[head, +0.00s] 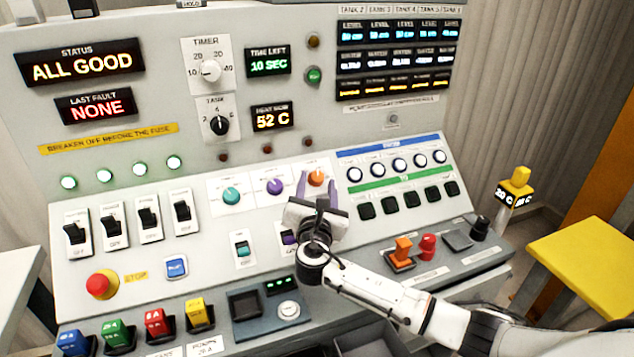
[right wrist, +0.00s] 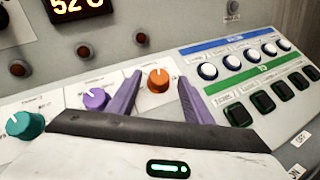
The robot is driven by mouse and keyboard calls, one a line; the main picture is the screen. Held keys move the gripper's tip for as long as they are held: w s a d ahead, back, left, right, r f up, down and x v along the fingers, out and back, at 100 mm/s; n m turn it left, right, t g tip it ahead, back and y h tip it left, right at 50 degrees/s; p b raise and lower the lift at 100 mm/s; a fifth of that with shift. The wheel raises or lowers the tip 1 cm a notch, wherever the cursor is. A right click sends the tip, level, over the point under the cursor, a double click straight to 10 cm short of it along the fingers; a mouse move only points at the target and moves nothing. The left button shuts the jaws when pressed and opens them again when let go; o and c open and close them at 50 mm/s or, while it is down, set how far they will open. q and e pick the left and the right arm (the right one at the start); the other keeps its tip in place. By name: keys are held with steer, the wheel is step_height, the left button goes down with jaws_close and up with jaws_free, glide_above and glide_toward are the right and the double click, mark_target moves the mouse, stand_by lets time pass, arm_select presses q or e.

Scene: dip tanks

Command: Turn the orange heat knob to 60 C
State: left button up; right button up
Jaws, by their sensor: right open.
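The orange heat knob (head: 316,177) sits on the sloped panel, to the right of a purple knob (head: 275,186) and a teal knob (head: 231,195). In the right wrist view the orange knob (right wrist: 158,79) shows between my two purple fingers, a little beyond them. My right gripper (head: 318,187) is open, with a finger on either side of the knob and apart from it as far as I can see. It also shows in the right wrist view (right wrist: 156,98). The heat display (head: 272,117) reads 52 C. My left gripper is not in view.
White round buttons (head: 399,166) and dark green buttons (head: 410,199) lie right of the knob. Small switches (head: 242,249) sit below the knobs. A red stop button (head: 102,284) is at the left. An orange switch (head: 402,250) and red control (head: 428,245) stand near my right arm.

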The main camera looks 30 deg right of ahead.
steer(key=shift+w+d, duration=0.35)
steer(key=shift+w, duration=0.15)
steer(key=c, duration=1)
steer(key=shift+w+a+r+m+g+h+p, duration=0.1)
steer(key=shift+m+g+h+p, duration=0.15)
steer(key=shift+m+g, duration=0.3)
steer(key=shift+w+a+r+m+g+h+p, duration=0.15)
steer(key=shift+m+g+h, duration=0.2)
steer(key=shift+m, duration=0.3)
steer(key=shift+c, duration=0.3)
steer(key=shift+d+f+m+g+h, duration=0.15)
steer(key=shift+m+g+h, duration=0.25)
steer(key=shift+m+g, duration=0.4)
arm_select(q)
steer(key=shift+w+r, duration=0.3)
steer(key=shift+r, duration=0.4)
arm_select(e)
steer(key=o, duration=1.1)
steer(key=shift+c, duration=0.2)
